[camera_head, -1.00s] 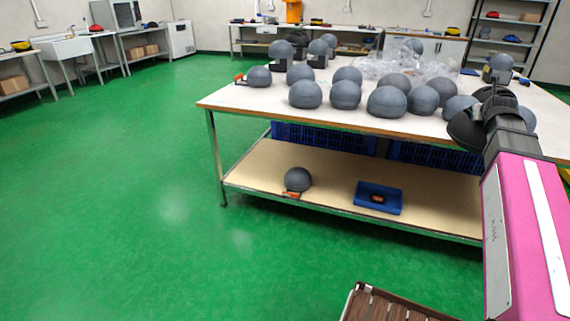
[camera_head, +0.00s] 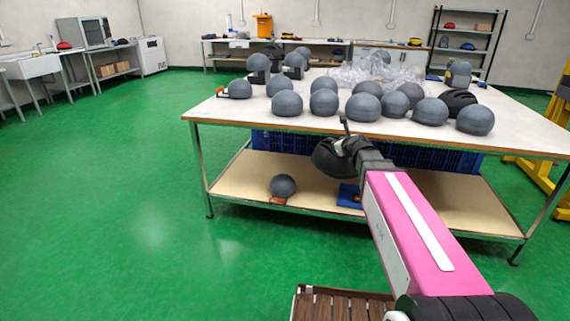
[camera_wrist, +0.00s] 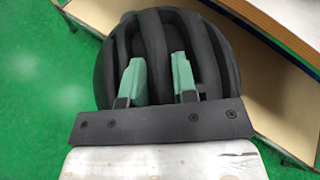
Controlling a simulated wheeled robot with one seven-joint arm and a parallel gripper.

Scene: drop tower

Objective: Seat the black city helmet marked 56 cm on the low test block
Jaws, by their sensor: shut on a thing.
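A black vented helmet (camera_head: 330,160) is held by my gripper (camera_head: 350,152), in front of the bench's near edge. In the wrist view the same helmet (camera_wrist: 215,45) fills the top centre. The two green fingers of my gripper (camera_wrist: 157,64) press into its vents. No 56 cm mark is readable. A grey head-shaped block (camera_head: 283,186) with an orange piece at its base stands on the lower shelf (camera_head: 240,185), left of and lower than the helmet. The helmet and this block are apart.
The white bench top (camera_head: 225,108) carries several grey headforms, clear plastic wrap (camera_head: 365,72) and another black helmet (camera_head: 458,101). A blue tray (camera_head: 348,196) on the shelf is partly hidden by my arm. A brown slatted surface (camera_head: 340,305) is at the bottom. Green floor lies clear at left.

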